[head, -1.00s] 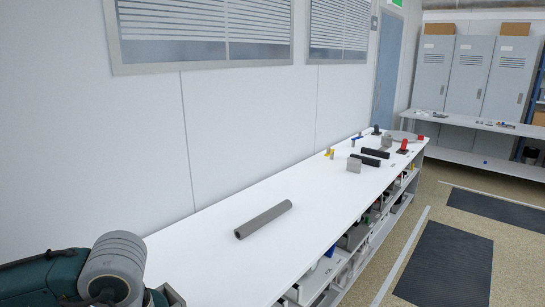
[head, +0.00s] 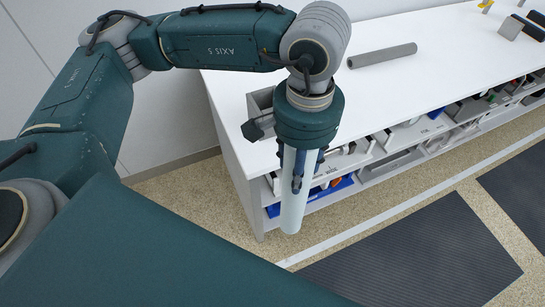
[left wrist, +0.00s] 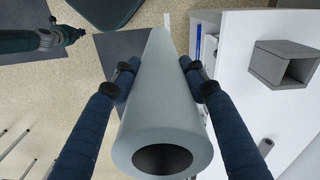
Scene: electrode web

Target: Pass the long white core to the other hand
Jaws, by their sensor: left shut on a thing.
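The long white core (head: 293,210) is a pale hollow tube. It hangs roughly upright below my left gripper (head: 299,180), beyond the table's front edge and above the floor. In the left wrist view, the core (left wrist: 165,115) lies between the two dark blue fingers of the left gripper (left wrist: 160,80), which are shut on it. Its open end faces the camera. What looks like my right gripper (left wrist: 73,35) is small at the upper left of the left wrist view, apart from the core. Its fingers are too small to read.
A grey tube (head: 382,56) lies on the white table (head: 440,65). An open grey box (left wrist: 283,65) stands at the table's near end. Shelves below hold bins, one of them blue (head: 310,196). Dark mats (head: 410,255) lie on the floor, with open space above them.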

